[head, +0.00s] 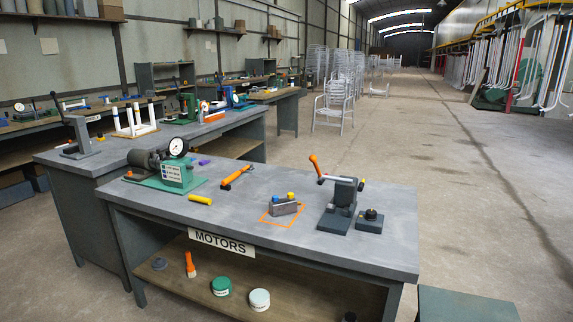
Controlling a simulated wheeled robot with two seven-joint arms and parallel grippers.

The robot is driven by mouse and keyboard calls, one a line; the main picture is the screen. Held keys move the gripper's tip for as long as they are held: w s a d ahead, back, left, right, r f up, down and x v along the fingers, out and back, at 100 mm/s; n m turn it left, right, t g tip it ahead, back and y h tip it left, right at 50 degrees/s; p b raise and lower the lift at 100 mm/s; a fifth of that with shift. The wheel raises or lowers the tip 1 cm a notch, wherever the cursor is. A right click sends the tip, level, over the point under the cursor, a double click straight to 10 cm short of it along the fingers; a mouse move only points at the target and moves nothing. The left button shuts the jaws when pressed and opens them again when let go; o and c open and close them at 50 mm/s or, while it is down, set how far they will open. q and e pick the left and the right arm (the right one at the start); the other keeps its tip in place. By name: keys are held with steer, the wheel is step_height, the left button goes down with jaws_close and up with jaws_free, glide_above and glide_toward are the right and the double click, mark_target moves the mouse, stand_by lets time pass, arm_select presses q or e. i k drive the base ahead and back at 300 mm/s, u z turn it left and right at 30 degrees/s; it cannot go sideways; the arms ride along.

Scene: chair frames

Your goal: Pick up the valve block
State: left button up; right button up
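A small grey metal block with a yellow and a blue cap on top, which looks like the valve block (284,208), sits on the grey workbench (345,253) in the head view. It stands upright within an orange square outline (266,220) marked on the bench top. Nothing touches it. Neither of my grippers is in view.
A dark lever press (340,205) with an orange handle stands right of the block. A green-based pump with a gauge (175,165), an orange tool (236,177) and a yellow cylinder (200,200) lie to the left. The shelf below holds tins.

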mark_target(284, 206)
steer(key=z, duration=0.05)
steer(key=k, duration=0.15)
steer(key=z, duration=0.05)
steer(key=i, duration=1)
steer(key=u, duration=0.85)
